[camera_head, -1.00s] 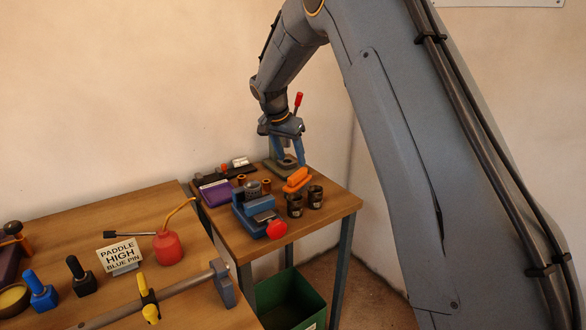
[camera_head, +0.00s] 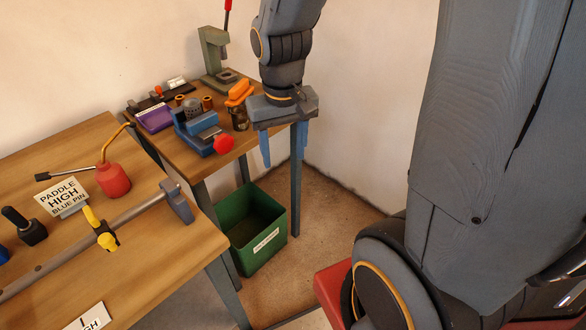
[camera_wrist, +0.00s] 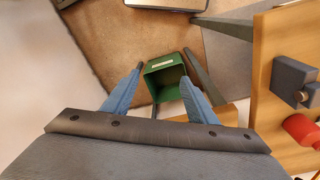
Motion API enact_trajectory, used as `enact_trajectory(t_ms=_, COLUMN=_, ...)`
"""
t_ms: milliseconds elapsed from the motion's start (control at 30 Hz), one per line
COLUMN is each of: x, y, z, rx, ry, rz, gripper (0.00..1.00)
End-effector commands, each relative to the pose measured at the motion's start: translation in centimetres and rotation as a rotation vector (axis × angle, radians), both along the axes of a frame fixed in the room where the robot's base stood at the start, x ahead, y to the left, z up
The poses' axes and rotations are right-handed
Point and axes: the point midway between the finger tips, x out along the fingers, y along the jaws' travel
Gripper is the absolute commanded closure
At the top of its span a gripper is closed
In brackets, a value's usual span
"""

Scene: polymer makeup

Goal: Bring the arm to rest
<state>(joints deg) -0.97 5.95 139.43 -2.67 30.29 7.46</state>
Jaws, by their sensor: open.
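My gripper (camera_head: 282,150) hangs with its blue fingers pointing down, in front of the right edge of the small back table (camera_head: 232,150). In the wrist view the fingers (camera_wrist: 162,82) stand wide apart with nothing between them but the view of the floor and the green bin (camera_wrist: 165,78) below. The gripper is open and empty. My arm comes down from the top of the head view, and its large grey links fill the right side.
On the small table are a green press (camera_head: 214,55), a blue vise (camera_head: 196,128) with a red knob and an orange-handled item (camera_head: 239,93). The green bin stands on the floor (camera_head: 325,210). A front bench (camera_head: 140,235) carries a red oil can (camera_head: 113,180), a sign and a clamp.

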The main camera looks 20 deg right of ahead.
Motion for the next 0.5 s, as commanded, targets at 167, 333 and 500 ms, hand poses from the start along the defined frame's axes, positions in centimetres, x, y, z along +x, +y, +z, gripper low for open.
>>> enact_trajectory(t_ms=167, x=-4.7, y=0.0, z=-1.0, rx=0.016, ry=0.016, rz=0.070, gripper=0.47)
enact_trajectory(t_ms=333, x=-5.3, y=0.0, z=-1.2, rx=0.017, ry=0.020, rz=0.082, gripper=0.47)
enact_trajectory(t_ms=500, x=-5.3, y=0.0, z=-1.2, rx=0.017, ry=0.020, rz=0.081, gripper=0.47)
